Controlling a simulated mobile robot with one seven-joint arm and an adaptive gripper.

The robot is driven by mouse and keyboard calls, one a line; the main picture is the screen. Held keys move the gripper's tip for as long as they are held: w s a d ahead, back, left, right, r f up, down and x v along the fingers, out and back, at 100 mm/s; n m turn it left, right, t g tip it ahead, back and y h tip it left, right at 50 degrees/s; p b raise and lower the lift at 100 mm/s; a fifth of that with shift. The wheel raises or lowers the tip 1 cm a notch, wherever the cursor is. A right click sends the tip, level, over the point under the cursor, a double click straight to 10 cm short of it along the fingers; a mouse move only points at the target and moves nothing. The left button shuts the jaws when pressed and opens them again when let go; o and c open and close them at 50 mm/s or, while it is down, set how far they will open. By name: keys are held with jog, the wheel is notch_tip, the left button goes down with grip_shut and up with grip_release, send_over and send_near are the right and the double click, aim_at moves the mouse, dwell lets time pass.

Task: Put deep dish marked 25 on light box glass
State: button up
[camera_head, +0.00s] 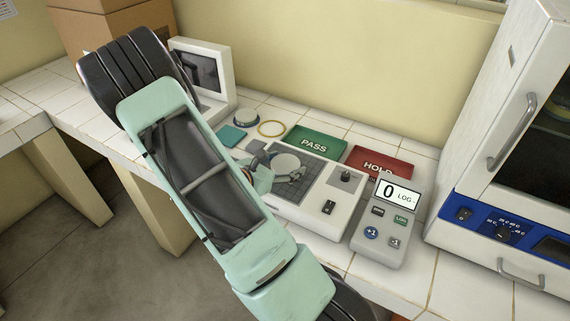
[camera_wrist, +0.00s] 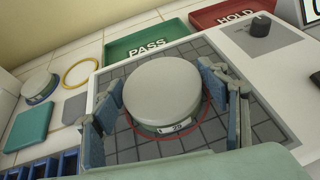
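A round deep dish (camera_wrist: 160,95) with a pale lid and a small label, which seems to read 25, is over the light box glass (camera_wrist: 225,143). The glass is dark, with a grid and a red ring showing around the dish's near side. In the head view the dish (camera_head: 286,163) is also over the dark glass (camera_head: 318,155). My gripper (camera_wrist: 163,88) has one finger on each side of the dish, very close to its wall. I cannot tell whether the fingers press on it, or whether its base rests fully on the glass.
A second lidded dish (camera_head: 246,118), a teal square (camera_head: 231,136) and a yellow ring (camera_head: 271,128) lie left of the light box. A green PASS tray (camera_head: 314,146) and a red HOLD tray (camera_head: 378,166) lie behind. A counter device (camera_head: 385,225) reading 0 and an incubator (camera_head: 500,150) stand right.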

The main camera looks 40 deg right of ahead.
jog(key=shift+o, duration=1.4)
jog(key=shift+r, duration=0.1)
jog(key=shift+r+p, duration=0.2)
jog(key=shift+p, duration=0.15)
jog(key=b+v, duration=0.1)
jog(key=v, duration=1.1)
jog(key=shift+f, duration=0.15)
